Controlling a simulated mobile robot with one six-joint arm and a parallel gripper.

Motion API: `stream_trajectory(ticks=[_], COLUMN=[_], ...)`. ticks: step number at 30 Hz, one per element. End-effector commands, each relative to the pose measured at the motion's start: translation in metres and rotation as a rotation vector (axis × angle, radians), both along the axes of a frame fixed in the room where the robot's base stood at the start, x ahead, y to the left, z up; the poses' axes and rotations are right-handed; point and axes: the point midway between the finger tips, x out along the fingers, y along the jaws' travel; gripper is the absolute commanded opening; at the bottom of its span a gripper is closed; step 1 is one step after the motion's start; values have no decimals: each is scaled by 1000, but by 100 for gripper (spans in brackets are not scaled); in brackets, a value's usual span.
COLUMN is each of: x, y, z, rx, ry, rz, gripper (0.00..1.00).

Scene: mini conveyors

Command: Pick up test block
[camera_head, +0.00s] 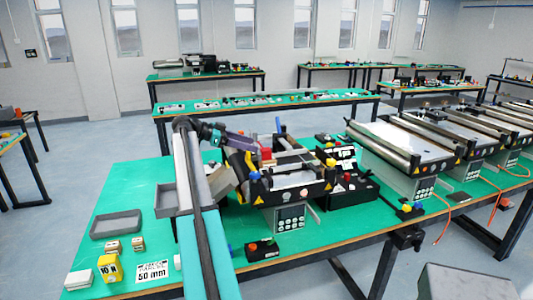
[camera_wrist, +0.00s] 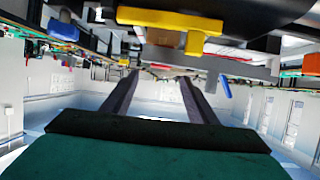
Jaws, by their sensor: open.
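No block is clearly marked as the test block. Two small tan blocks sit on the green table at the left in the head view, one left (camera_head: 113,247) and one right (camera_head: 138,244). A yellow block marked 10 N (camera_head: 109,268) stands in front of them, and a white block (camera_head: 79,280) lies at the table's front left. My gripper (camera_wrist: 158,75) shows two dark fingers spread apart in the wrist view, with nothing between them.
A mini conveyor (camera_head: 298,179) stands right of my arm. A grey tray (camera_head: 115,224) lies at the left, and another (camera_head: 166,208) is partly behind my arm. A 50 mm card (camera_head: 153,270) lies near the front. A yellow part (camera_wrist: 170,18) is close above the fingers in the wrist view.

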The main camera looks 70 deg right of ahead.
Motion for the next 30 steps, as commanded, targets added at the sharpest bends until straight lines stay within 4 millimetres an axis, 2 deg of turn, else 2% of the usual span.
stream_trajectory(ticks=[6, 19, 30], x=[-11, -15, -45], y=[-8, -11, -33], z=[-5, -7, -21], rx=[0, 0, 1], ry=[0, 0, 0], rz=[0, -1, -2], gripper=[53, 53, 53])
